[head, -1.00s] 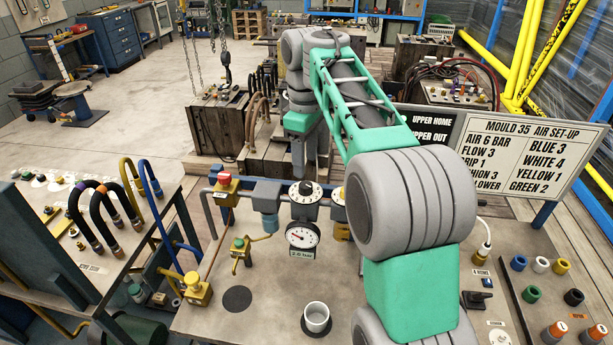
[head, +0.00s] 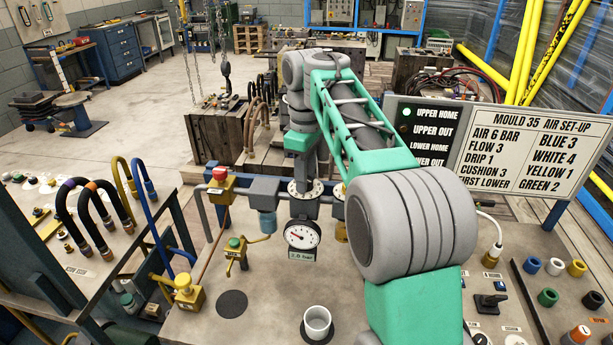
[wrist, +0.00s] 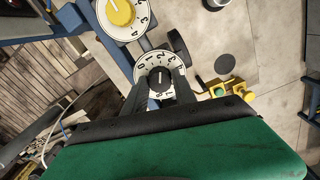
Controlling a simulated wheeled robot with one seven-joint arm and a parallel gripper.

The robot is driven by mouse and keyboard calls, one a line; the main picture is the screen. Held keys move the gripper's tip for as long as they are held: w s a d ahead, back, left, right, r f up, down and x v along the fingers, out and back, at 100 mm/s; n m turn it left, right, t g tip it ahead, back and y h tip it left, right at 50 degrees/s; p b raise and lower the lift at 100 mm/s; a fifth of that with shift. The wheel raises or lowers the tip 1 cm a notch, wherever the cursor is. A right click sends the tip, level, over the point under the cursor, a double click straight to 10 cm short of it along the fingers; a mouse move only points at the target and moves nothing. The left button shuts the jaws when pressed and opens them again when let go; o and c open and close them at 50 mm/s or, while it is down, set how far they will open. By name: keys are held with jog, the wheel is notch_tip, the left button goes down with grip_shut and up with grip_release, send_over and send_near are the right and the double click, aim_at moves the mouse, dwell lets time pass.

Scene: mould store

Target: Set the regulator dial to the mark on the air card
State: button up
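The regulator dial (wrist: 160,82) shows in the wrist view as a black knob with a white pointer line inside a white numbered ring. My gripper (wrist: 161,92) is open, with one finger on each side of the knob; I cannot tell whether they touch it. In the head view my gripper is over the dial's white ring (head: 305,190) and hides the knob. The pressure gauge (head: 302,234) with a small readout sits just below; its figures are too small to read surely. The air card (head: 525,148) at the right reads "AIR 6 BAR".
A yellow numbered dial (wrist: 119,12) is close beside the regulator in the wrist view. A red-topped yellow valve (head: 220,185) stands left of the regulator. A white cup (head: 317,322) stands on the bench in front. Hoses (head: 95,215) arch at the left.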

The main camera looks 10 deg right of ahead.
jog(key=shift+d, duration=0.1)
grip_shut()
jog(key=shift+m, duration=0.4)
jog(key=m, duration=1)
jog(key=shift+f+m, duration=0.1)
jog(key=shift+m, duration=0.3)
jog(key=m, duration=0.6)
jog(key=shift+p, duration=0.3)
jog(key=m, duration=0.6)
jog(key=shift+m, duration=0.3)
jog(key=o, duration=0.6)
grip_release()
jog(key=shift+c, duration=0.2)
